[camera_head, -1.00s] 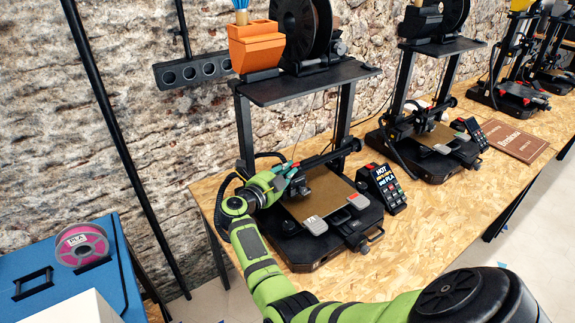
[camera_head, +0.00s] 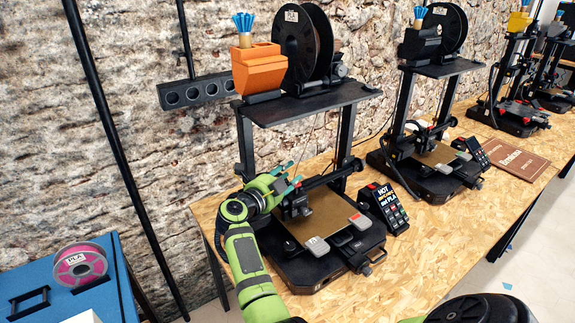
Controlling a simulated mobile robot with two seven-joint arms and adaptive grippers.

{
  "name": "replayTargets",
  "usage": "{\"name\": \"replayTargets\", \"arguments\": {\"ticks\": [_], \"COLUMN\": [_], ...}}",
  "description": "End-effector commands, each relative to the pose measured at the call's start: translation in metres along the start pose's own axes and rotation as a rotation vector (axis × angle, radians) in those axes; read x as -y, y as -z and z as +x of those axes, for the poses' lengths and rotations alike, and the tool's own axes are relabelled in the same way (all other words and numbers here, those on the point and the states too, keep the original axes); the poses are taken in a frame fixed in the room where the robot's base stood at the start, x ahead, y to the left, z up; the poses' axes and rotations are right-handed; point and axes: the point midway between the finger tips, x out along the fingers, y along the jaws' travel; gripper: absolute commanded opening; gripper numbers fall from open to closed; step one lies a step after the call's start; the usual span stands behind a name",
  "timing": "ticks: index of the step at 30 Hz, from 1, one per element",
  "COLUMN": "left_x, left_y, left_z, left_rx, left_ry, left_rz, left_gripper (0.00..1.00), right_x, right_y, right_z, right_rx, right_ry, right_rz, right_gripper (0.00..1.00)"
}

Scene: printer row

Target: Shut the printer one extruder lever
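Printer one (camera_head: 322,253) is the nearest printer on the table, with a black frame and a tan bed. Its dark extruder head (camera_head: 296,207) hangs on the crossbar over the left part of the bed. My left gripper is not in view.
An orange bin (camera_head: 258,69) and a black spool (camera_head: 306,44) sit on printer one's top shelf. A control screen (camera_head: 384,207) stands to its right. More printers and a brown book (camera_head: 508,157) are farther along. The front table area is clear.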

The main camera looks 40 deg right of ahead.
Motion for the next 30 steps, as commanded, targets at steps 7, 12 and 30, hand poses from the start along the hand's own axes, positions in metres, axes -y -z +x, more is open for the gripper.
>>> {"name": "replayTargets", "arguments": {"ticks": [7, 12, 30], "left_x": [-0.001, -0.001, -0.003], "left_y": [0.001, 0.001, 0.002], "left_z": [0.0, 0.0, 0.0], "left_rx": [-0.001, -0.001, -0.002], "left_ry": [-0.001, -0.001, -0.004], "left_rz": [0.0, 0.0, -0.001], "left_gripper": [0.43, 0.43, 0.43], "right_x": [0.038, 0.047, 0.047], "right_y": [0.007, 0.009, 0.008], "right_z": [-0.003, -0.004, -0.004], "right_rx": [0.001, 0.0, 0.001], "right_ry": [-0.001, 0.0, 0.0], "right_rz": [0.001, -0.002, -0.003], "right_gripper": [0.36, 0.36, 0.36]}}
